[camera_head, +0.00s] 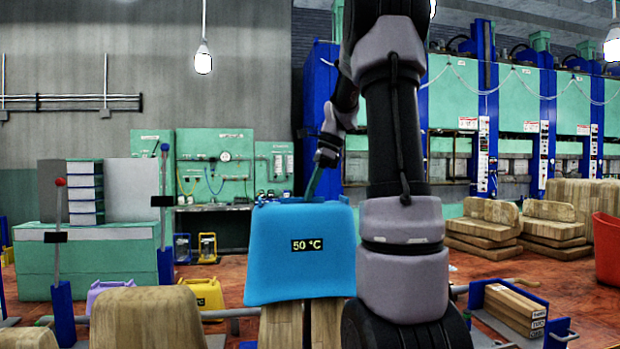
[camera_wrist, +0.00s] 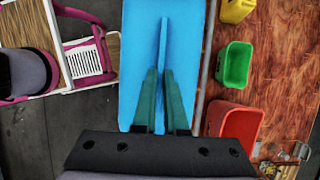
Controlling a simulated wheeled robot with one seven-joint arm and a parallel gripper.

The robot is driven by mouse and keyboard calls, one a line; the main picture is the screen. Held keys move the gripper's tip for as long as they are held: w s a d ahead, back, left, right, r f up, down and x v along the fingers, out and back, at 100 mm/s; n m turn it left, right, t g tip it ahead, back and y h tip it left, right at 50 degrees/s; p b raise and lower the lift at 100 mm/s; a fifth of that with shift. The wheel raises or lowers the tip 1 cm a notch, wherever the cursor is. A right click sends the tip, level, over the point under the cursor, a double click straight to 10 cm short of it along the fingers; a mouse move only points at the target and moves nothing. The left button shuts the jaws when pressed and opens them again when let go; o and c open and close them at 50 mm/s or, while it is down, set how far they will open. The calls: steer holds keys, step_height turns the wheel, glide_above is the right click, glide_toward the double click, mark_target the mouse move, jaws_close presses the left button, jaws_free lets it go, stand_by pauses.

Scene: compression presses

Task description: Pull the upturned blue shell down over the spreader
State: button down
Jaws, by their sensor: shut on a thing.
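The blue shell (camera_head: 300,262) stands in the middle of the head view, narrower at the top and flaring at its lower edge, with a "50 °C" label on its face. Below its lower edge two upright wooden pieces (camera_head: 282,324) show, apparently the spreader; the rest of them is hidden by the shell. My gripper (camera_head: 309,195) reaches down to the shell's top edge. In the wrist view my gripper (camera_wrist: 165,78) is shut on a thin upright blue ridge of the shell (camera_wrist: 186,40), with a green finger on each side.
A curved wooden block (camera_head: 148,318) stands at front left, near lever posts (camera_head: 60,310). Yellow (camera_head: 207,292) and purple (camera_head: 108,290) containers stand behind it. Green (camera_wrist: 235,62) and red (camera_wrist: 236,122) bins show right in the wrist view. Stacked wooden blocks (camera_head: 487,222) stand at right.

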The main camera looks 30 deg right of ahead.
step_height(320, 180, down, 18)
steer(key=shift+r, duration=0.15)
stand_by(0.6)
steer(key=shift+f, duration=0.6)
stand_by(0.5)
steer(key=c, duration=0.9)
jaws_free()
steer(key=v, duration=1)
steer(key=shift+d+r, duration=0.15)
steer(key=shift+r, duration=0.25)
steer(key=shift+s, duration=0.1)
